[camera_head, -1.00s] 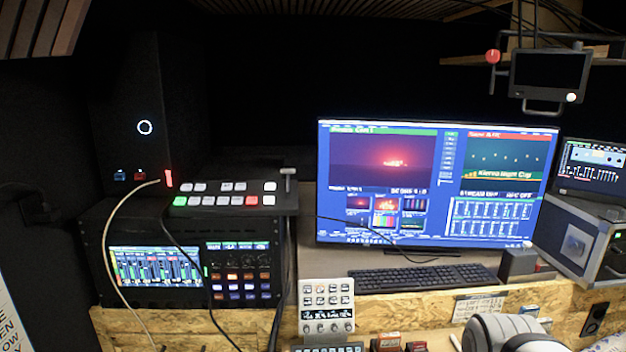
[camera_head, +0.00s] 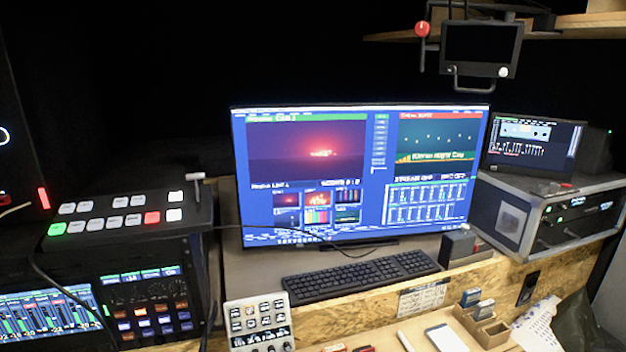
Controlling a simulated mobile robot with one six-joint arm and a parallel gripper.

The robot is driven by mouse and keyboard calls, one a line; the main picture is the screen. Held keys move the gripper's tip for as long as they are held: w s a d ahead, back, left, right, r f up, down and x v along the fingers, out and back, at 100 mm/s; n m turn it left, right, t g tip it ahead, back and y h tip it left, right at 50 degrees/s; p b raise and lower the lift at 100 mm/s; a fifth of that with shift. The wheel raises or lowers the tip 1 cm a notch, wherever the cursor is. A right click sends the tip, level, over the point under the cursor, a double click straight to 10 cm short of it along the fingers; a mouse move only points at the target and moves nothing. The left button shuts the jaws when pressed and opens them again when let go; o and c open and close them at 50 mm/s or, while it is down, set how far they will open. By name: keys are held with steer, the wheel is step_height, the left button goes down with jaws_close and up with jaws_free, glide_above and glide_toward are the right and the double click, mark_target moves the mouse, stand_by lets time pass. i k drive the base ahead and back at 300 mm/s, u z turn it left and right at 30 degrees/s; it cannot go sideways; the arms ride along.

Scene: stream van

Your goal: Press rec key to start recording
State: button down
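No key can be read as the rec key from here. A small key panel (camera_head: 258,325) with several lit keys stands at the bottom, below the monitor. A switcher (camera_head: 120,218) with white keys, one green key and one red key (camera_head: 152,217) sits at the left. The large monitor (camera_head: 375,165) shows two big pictures, smaller tiles and a status line that seems to read REC OFF. My gripper is not in view.
A black keyboard (camera_head: 360,277) lies before the monitor. A rack unit with a lit screen (camera_head: 45,315) is at lower left. A laptop (camera_head: 530,143) sits on a grey case (camera_head: 500,218) at right. A small screen (camera_head: 480,50) hangs above.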

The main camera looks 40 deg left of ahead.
mark_target(119, 202)
steer(key=z, duration=0.15)
steer(key=k, duration=1.4)
steer(key=u, duration=1.85)
steer(key=i, duration=1)
steer(key=u, duration=0.05)
